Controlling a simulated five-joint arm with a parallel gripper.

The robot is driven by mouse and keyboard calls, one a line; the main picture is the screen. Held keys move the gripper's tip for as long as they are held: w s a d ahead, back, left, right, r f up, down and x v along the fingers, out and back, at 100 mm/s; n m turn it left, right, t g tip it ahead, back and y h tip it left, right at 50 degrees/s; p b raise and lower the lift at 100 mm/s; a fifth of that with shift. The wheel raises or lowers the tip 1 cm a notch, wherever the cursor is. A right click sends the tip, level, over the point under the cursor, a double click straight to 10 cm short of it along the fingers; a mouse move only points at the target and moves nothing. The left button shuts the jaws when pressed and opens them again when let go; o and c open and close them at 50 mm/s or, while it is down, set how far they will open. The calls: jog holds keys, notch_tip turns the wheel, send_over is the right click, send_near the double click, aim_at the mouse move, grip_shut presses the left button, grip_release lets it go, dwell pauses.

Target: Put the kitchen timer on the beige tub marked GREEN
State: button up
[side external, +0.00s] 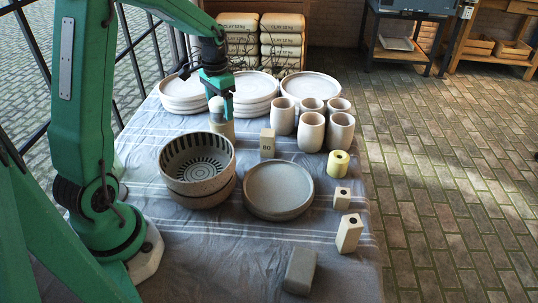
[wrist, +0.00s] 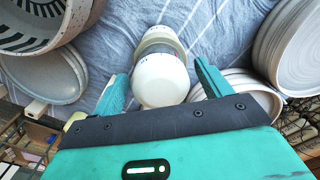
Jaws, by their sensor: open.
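A pale, round-topped object that looks like the kitchen timer (side external: 217,107) stands upright on the cloth behind the patterned bowl. In the wrist view the timer (wrist: 160,78) shows a cream dome in front and a band with small dark marks at its far end. My gripper (side external: 222,97) is over it, pointing down. In the wrist view my open gripper (wrist: 162,88) has one finger on each side of the dome, with gaps visible. I cannot make out a beige tub marked GREEN in either view.
Plate stacks (side external: 184,95) line the back. Cloth is bare at front left.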

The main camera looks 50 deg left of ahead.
jog(key=shift+r, duration=0.15)
notch_tip(320, 180, up, 12)
dwell(0.7)
dwell(0.5)
jog(key=s+d+r+t, duration=0.1)
jog(key=s+d+t, duration=0.4)
jog(key=s+d, duration=1.1)
jog(key=shift+s+d+t, duration=0.3)
jog(key=shift+s+d, duration=0.1)
jog(key=shift+d, duration=0.8)
